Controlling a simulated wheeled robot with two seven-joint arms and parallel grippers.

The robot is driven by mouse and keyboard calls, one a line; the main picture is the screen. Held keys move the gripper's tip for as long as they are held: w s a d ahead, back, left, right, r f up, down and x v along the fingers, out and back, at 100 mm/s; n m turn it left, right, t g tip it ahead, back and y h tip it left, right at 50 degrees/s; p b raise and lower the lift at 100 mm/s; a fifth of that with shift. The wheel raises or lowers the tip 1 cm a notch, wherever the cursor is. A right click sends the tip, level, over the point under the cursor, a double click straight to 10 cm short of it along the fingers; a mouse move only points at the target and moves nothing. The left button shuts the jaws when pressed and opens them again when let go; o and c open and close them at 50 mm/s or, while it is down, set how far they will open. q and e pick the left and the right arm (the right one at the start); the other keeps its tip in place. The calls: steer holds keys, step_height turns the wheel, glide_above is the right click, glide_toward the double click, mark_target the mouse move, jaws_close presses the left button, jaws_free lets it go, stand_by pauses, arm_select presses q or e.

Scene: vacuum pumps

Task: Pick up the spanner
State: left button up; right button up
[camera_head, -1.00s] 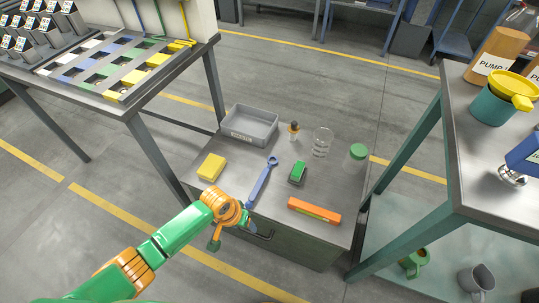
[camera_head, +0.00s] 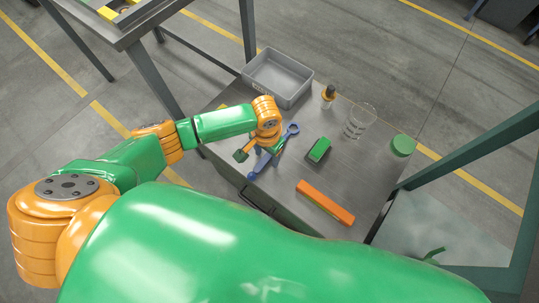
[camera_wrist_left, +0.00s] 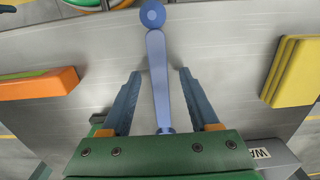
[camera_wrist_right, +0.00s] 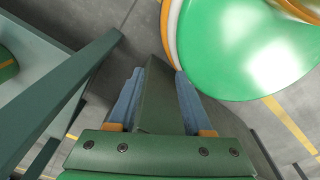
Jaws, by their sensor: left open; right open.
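The blue spanner (camera_head: 263,163) lies on the grey cabinet top, partly covered by my left gripper in the head view. My left gripper (camera_head: 264,150) is over the spanner. In the left wrist view, the spanner (camera_wrist_left: 158,72) runs lengthwise between the two spread fingers of the left gripper (camera_wrist_left: 160,75), with a gap on both sides. Its round end is at the top of that view and its other end is hidden by the gripper body. My right gripper (camera_wrist_right: 160,72) shows only in its own wrist view, open, away from the spanner.
On the cabinet top are a grey bin (camera_head: 259,83), a dropper bottle (camera_head: 328,97), a glass beaker (camera_head: 358,123), a green-lidded jar (camera_head: 402,146), a green block (camera_head: 319,149) and an orange bar (camera_head: 325,203). A yellow block (camera_wrist_left: 293,72) lies beside the spanner. Bench frames flank the cabinet.

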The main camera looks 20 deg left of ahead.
arm_select(q)
jaws_close()
stand_by(1.4)
